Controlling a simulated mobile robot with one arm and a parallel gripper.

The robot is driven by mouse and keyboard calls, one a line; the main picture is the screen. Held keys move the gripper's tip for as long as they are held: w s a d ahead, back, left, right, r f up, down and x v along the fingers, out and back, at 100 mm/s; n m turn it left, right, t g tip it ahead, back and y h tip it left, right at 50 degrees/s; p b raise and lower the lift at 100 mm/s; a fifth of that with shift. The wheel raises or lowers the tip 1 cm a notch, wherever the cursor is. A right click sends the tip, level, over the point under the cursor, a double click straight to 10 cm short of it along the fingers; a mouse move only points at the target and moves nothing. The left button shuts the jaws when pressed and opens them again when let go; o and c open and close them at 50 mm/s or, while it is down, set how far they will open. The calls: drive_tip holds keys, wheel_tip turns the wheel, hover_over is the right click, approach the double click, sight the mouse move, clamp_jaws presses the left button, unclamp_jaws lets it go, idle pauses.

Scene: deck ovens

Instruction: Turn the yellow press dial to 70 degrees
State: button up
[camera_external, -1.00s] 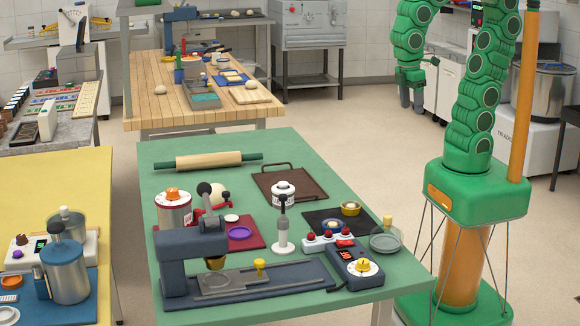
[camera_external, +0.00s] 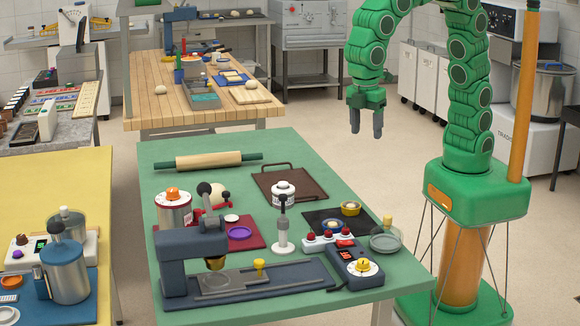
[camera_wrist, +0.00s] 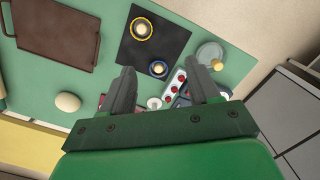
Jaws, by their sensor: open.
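The yellow press dial (camera_external: 363,266) sits on a white round plate on top of a dark control box (camera_external: 352,276) at the front right corner of the green table. The box stands beside the dark blue press (camera_external: 190,255). My gripper (camera_external: 367,135) is open and empty. It points down in the air behind and above the table's right side, well away from the dial. In the wrist view my gripper (camera_wrist: 160,90) shows two grey fingers apart. The dial cannot be made out there; the fingers and palm hide part of the control area.
A red-button panel (camera_external: 328,238), a glass dish with a yellow knob (camera_external: 386,242), a dark mat (camera_external: 325,220) and a white-based stamp (camera_external: 283,247) stand near the control box. A brown tray (camera_external: 290,187) and a rolling pin (camera_external: 208,161) lie further back.

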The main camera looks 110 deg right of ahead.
drive_tip(key=w+a+f+n, duration=0.35)
drive_tip(key=w+a, duration=0.45)
drive_tip(key=a, duration=0.4)
drive_tip(key=n, duration=0.3)
approach(363, 261)
drive_tip(key=shift+s+d+f+t, duration=0.3)
drive_tip(key=shift+s+d+t, duration=0.1)
drive_tip(key=shift+d, duration=0.05)
drive_tip(key=shift+a+f, duration=0.3)
drive_tip(key=shift+f, duration=3.75)
drive_tip(key=c, duration=1)
